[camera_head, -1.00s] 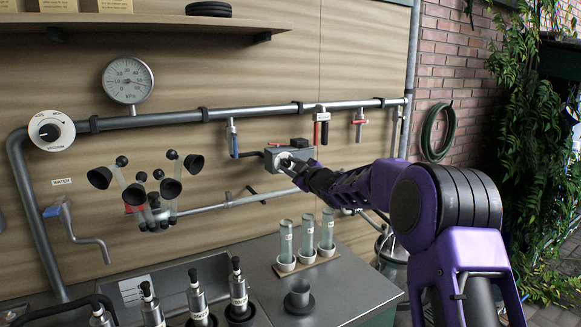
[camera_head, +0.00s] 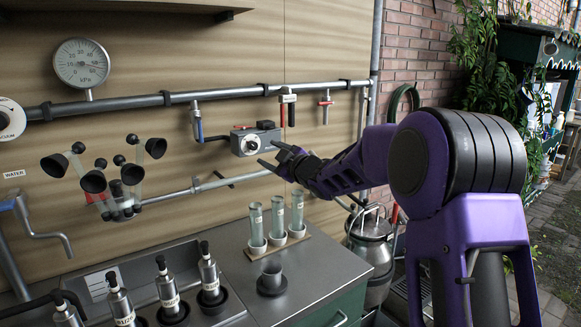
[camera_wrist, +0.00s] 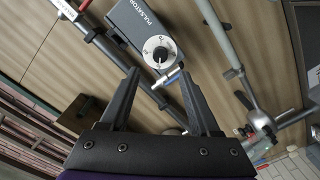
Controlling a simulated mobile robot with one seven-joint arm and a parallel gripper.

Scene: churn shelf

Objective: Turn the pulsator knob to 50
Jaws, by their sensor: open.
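The pulsator is a grey box (camera_head: 262,136) on the wall below the horizontal pipe. Its round white knob (camera_head: 250,144) with a dark centre faces out. In the wrist view the box (camera_wrist: 135,20) carries the word PULSATOR, and the knob (camera_wrist: 159,52) shows small dial marks too small to read. My gripper (camera_head: 268,154) is open and empty, just right of and below the knob in the head view. In the wrist view my gripper's fingertips (camera_wrist: 157,73) are spread apart, with the knob just beyond the gap between them, not gripped.
A pipe (camera_head: 220,94) with hanging valves runs above the pulsator. A lower pipe (camera_head: 190,190) and a milking cluster (camera_head: 118,180) are to the left. Glass tubes (camera_head: 277,215) in a rack stand on the metal counter (camera_head: 215,255) below. A milk can (camera_head: 370,245) stands right.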

